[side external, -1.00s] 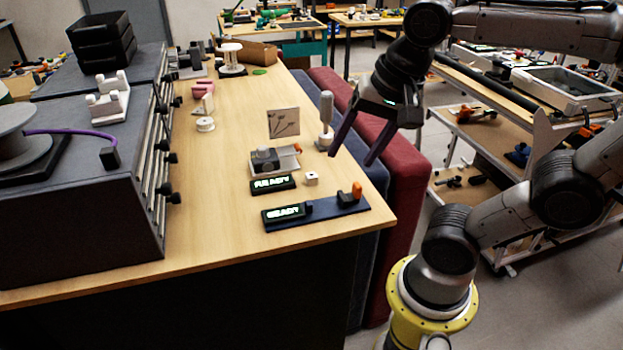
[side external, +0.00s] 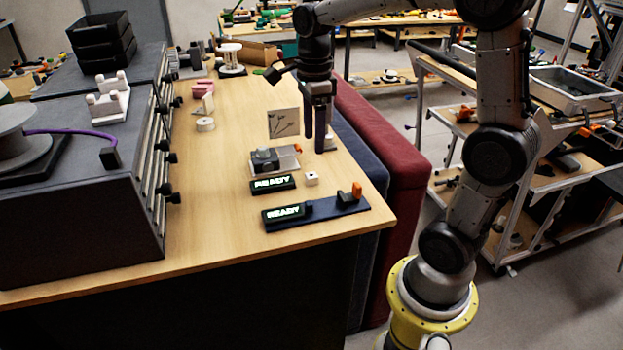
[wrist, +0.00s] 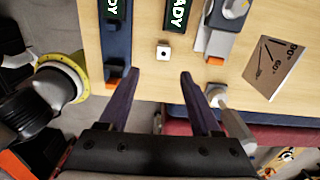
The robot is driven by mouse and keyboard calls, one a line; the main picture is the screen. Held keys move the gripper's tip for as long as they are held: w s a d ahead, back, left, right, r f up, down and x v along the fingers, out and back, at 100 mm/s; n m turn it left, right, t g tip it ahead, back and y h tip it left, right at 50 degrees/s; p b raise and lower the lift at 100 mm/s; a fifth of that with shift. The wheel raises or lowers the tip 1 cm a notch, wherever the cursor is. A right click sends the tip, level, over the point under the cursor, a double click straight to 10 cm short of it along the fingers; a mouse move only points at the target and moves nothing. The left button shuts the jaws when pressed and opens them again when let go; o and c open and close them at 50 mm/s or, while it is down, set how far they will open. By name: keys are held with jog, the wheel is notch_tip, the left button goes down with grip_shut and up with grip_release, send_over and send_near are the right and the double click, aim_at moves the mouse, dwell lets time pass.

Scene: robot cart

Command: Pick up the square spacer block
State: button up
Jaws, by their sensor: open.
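The square spacer block (side external: 311,178) is a small white cube with a dark hole in its top. My gripper (side external: 314,143) points down above the table's right edge, behind and above the block. In the wrist view my gripper (wrist: 157,78) has its two dark fingers spread wide with nothing between the tips.
A dark blue base (side external: 330,212) with an orange knob lies in front of the block. A grey device (side external: 265,161) and an angle card (side external: 284,123) stand behind it. A white-handled tool (wrist: 232,115) stands near the right finger.

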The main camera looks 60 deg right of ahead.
send_over(312, 175)
jog(key=f, duration=0.4)
jog(key=shift+s+a+f, duration=0.15)
jog(key=shift+s+a, duration=0.05)
jog(key=shift+s, duration=0.05)
jog(key=shift+w+d+f, duration=0.1)
jog(key=shift+w+f, duration=0.05)
jog(key=shift+f, duration=1.2)
jog(key=shift+w+d+f, duration=0.1)
jog(key=shift+w+f, duration=0.05)
jog(key=shift+f, duration=1.15)
jog(key=shift+c, duration=0.3)
grip_shut()
